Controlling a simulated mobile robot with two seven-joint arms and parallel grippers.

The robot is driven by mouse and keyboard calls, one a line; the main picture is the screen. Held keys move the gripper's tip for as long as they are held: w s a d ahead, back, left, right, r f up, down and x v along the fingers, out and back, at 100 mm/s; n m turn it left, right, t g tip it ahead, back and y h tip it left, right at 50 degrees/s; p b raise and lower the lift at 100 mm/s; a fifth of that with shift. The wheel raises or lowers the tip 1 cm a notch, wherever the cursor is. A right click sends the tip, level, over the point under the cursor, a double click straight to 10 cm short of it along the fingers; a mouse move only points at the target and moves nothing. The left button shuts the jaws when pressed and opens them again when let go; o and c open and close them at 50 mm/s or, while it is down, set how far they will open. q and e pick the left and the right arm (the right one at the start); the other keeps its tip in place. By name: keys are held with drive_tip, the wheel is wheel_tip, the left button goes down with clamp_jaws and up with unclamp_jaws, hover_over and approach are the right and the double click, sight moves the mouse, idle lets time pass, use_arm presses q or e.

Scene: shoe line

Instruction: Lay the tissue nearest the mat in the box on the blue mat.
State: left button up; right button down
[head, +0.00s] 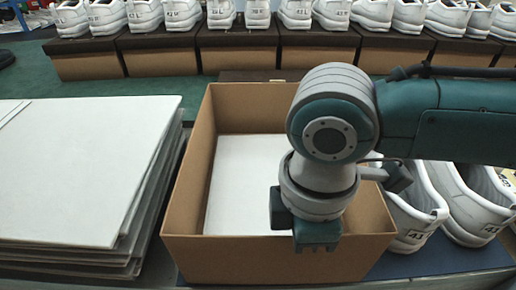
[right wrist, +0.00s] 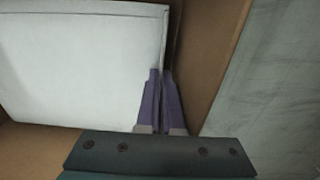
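The open brown cardboard box (head: 185,215) stands in the middle of the head view on the blue mat (head: 435,258). A white tissue (head: 240,185) lies inside it; in the right wrist view the tissue (right wrist: 80,65) fills the left side. A stack of white tissues (head: 75,165) lies left of the box. My right gripper (right wrist: 161,72) is in the box, its fingers close together on the tissue's edge beside the box wall. In the head view its fingertips are hidden. My left gripper is not in view.
White shoes (head: 465,205) stand right of the box, partly behind my right arm. A row of brown boxes (head: 165,58) with white shoes on top runs along the back. Green surface (head: 120,90) is clear between the stack and that row.

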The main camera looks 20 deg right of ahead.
drive_tip(key=shift+f, duration=0.2)
drive_tip(key=c, duration=1)
unclamp_jaws()
